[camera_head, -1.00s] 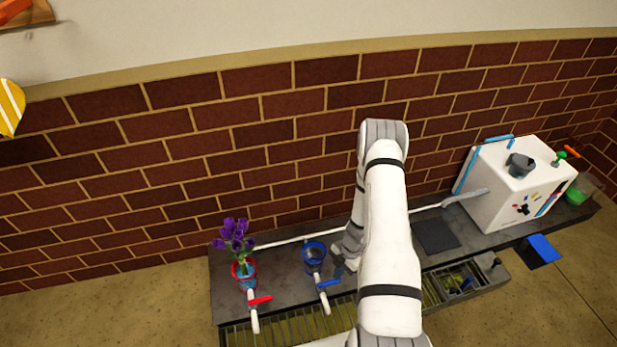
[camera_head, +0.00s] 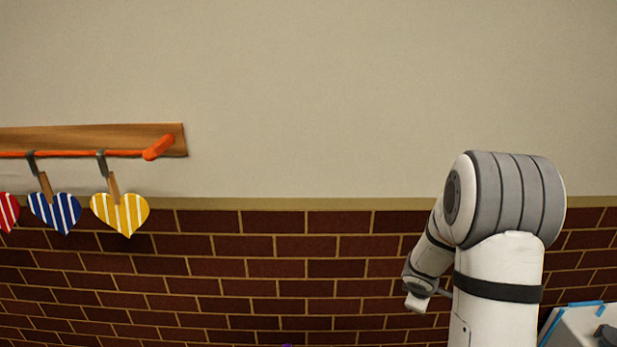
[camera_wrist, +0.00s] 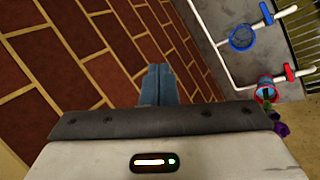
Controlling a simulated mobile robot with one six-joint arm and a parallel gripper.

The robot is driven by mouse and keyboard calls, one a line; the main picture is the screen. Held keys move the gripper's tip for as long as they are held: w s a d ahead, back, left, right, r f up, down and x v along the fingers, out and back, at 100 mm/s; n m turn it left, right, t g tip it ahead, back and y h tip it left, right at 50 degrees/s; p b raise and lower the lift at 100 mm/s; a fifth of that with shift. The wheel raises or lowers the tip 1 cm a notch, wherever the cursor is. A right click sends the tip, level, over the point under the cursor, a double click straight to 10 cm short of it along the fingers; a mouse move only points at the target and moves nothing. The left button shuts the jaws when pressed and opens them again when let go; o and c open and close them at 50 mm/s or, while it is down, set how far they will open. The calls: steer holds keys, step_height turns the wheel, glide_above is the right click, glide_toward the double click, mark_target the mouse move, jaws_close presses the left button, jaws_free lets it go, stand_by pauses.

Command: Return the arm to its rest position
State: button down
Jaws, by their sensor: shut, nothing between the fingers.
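My gripper (camera_wrist: 160,84) shows in the wrist view with its blue-grey fingers together and nothing between them. It is in front of the brick wall, apart from the bench. In the head view my arm is raised and folded at the right, with its wrist end hanging in front of the bricks; the fingertips cannot be made out there. The purple flowers (camera_wrist: 279,132) stand in the red-rimmed holder (camera_wrist: 266,93) on the grey bench (camera_wrist: 215,20), at the right of the wrist view. The blue-rimmed holder (camera_wrist: 243,38) beside it looks empty.
A white pipe with a red valve handle (camera_wrist: 288,72) and a blue valve handle (camera_wrist: 266,13) runs along the bench. Striped hearts, including a yellow one (camera_head: 120,213), hang from an orange rail (camera_head: 70,153). A white box (camera_head: 580,326) is partly visible at lower right.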

steer(key=s+a+r+m+p, duration=0.1)
steer(key=s+r+m+p, duration=0.15)
steer(key=r, duration=0.35)
steer(key=s+a+r+m+h+p, duration=0.1)
steer(key=s+r+m, duration=0.1)
steer(key=s+r, duration=0.3)
steer(key=s+a+r+m+p, duration=0.1)
steer(key=s+a+r+m, duration=0.1)
steer(key=r, duration=0.6)
steer(key=s+a+r+m+g+y+p, duration=0.1)
steer(key=s+a+r+m+y+p, duration=0.1)
steer(key=s+a+r, duration=0.3)
steer(key=s+a+r+m+g+y+p, duration=0.1)
steer(key=s+a+r+m+y+p, duration=0.1)
steer(key=s, duration=1)
steer(key=a+r+m+p, duration=0.1)
steer(key=a+r+p, duration=0.1)
steer(key=a+r, duration=0.1)
steer(key=shift+a+r+y, duration=0.3)
steer(key=shift+a+r, duration=0.05)
steer(key=shift+a, duration=0.05)
